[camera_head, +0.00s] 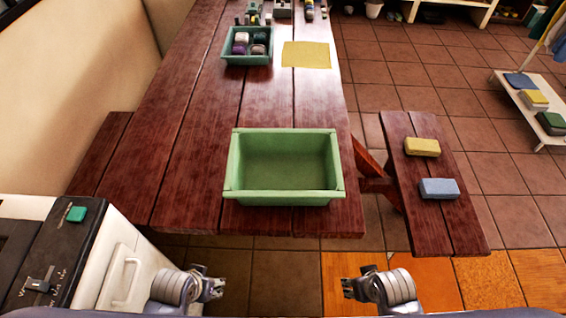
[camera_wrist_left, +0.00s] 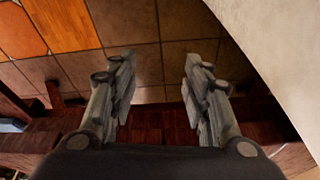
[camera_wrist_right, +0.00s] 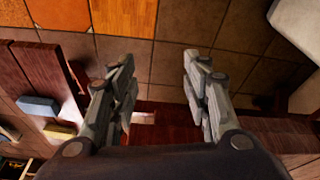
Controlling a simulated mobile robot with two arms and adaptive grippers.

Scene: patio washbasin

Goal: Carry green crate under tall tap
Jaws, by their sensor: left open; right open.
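The green crate (camera_head: 284,197) sits empty and upright near the front end of the dark red wooden table (camera_head: 180,150). My left gripper (camera_head: 220,286) is in front of the table's near edge, left of the crate and apart from it. In the left wrist view my left gripper (camera_wrist_left: 158,80) has its fingers spread with nothing between them. My right gripper (camera_head: 346,284) is also short of the table, to the right of the crate. In the right wrist view my right gripper (camera_wrist_right: 158,82) is open and empty. No tall tap can be made out.
A smaller green tray (camera_head: 247,62) with several round items and a yellow cloth (camera_head: 306,55) lie farther back on the table. A bench (camera_head: 445,205) at the right bears a yellow block (camera_head: 422,147) and a blue block (camera_head: 439,188). A white cabinet (camera_head: 125,265) stands at the front left.

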